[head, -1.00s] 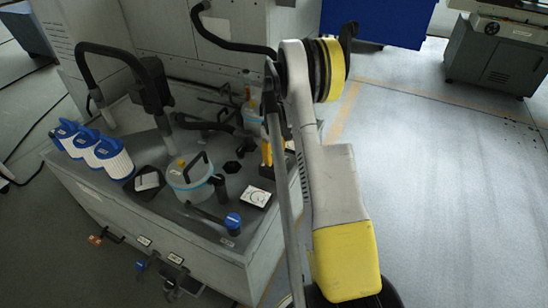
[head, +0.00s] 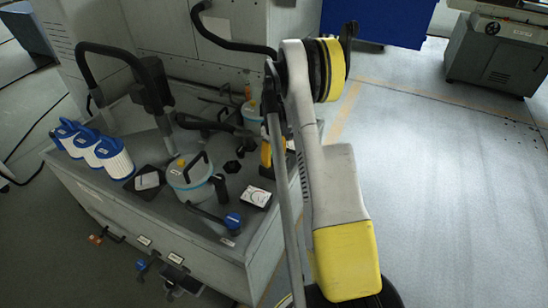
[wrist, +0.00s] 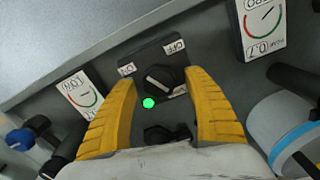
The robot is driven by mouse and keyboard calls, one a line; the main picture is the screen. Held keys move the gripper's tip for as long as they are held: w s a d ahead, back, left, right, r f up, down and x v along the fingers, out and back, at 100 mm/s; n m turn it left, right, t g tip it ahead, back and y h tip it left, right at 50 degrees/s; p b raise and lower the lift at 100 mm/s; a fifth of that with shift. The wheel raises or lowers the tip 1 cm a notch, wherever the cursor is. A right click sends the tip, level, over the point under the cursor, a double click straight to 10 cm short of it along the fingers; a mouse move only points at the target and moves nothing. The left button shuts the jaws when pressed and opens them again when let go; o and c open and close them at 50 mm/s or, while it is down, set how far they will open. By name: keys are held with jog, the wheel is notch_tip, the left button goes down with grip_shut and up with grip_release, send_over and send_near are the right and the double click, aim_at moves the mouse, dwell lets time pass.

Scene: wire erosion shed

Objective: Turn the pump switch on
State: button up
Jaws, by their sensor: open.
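The pump switch is a round black knob (wrist: 158,79) on a dark plate, with an ON label (wrist: 127,70) to its left and an OFF label (wrist: 174,47) above. The knob's white mark slants from upper left to lower right; its upper-left end is on the ON side. A green light (wrist: 149,102) glows beside the knob. My gripper (wrist: 161,80) is open, its yellow fingers on either side of the knob. I cannot tell whether they touch it. In the head view, part of a yellow finger shows (head: 266,154) behind my arm; the switch cannot be made out there.
Two gauges flank the switch, one at left (wrist: 82,98) and one at upper right (wrist: 263,25). A lidded canister (head: 189,178), a blue-capped valve (head: 233,221) and blue-topped filters (head: 113,158) stand on the bench. A black bent hose (head: 110,50) rises behind. Floor at right is clear.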

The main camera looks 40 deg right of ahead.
aim_at(274, 157)
notch_tip(274, 157, up, 12)
dwell(0.5)
dwell(0.4)
